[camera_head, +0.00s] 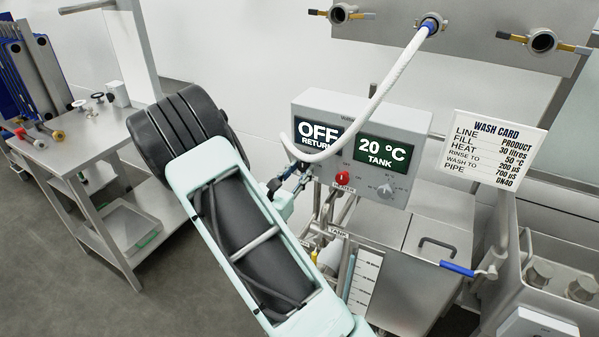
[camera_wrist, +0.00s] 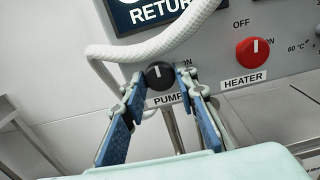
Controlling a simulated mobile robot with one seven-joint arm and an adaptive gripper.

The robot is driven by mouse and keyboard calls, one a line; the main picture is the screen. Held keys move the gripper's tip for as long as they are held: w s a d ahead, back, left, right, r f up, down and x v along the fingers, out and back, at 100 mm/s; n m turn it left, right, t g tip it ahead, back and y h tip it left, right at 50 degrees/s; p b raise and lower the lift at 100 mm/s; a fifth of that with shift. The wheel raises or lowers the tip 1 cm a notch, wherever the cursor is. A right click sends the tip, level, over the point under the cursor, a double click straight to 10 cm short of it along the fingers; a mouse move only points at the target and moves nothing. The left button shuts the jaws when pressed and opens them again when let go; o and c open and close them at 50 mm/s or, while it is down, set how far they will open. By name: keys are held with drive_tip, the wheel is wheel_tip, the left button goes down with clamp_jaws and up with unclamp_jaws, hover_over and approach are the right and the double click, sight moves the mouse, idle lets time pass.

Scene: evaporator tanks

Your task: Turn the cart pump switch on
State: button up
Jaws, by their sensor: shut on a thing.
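The pump switch is a black round knob (camera_wrist: 160,75) on the grey control box (camera_head: 361,112), above a PUMP label in the wrist view. Its white mark points roughly upward, and part of an ON label shows to its right. My gripper (camera_wrist: 162,82) is shut on the knob, one blue-padded finger on each side. In the head view my gripper (camera_head: 290,178) is at the box's lower left, and my arm and the hose hide the knob. The box's displays read OFF RETURN (camera_head: 318,132) and 20 °C TANK (camera_head: 382,153).
A red heater knob (camera_wrist: 252,52) sits right of the pump knob. A white hose (camera_head: 385,80) loops down across the box and passes just above my fingers in the wrist view. A wash card (camera_head: 489,150) stands at right. A steel side table (camera_head: 85,150) is at left.

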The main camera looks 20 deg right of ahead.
drive_tip(key=shift+f+m+b, duration=0.15)
drive_tip(key=shift+m+b, duration=0.15)
drive_tip(key=shift+b, duration=0.15)
drive_tip(key=m+b, duration=0.2)
drive_tip(key=b, duration=0.1)
drive_tip(key=m+b, duration=0.2)
drive_tip(key=b, duration=0.1)
drive_tip(key=shift+f+m, duration=0.2)
drive_tip(key=shift+m, duration=0.2)
drive_tip(key=m+b, duration=0.4)
drive_tip(key=b, duration=0.3)
drive_tip(key=m+b, duration=0.6)
drive_tip(key=b, duration=0.6)
drive_tip(key=m+b, duration=0.2)
drive_tip(key=b, duration=0.1)
drive_tip(key=shift+r+b, duration=0.2)
drive_tip(key=shift+b, duration=0.15)
drive_tip(key=shift+r+m, duration=0.15)
drive_tip(key=shift+m, duration=0.15)
drive_tip(key=o, duration=1.1)
drive_tip(key=shift+o, duration=0.2)
drive_tip(key=v, duration=1.2)
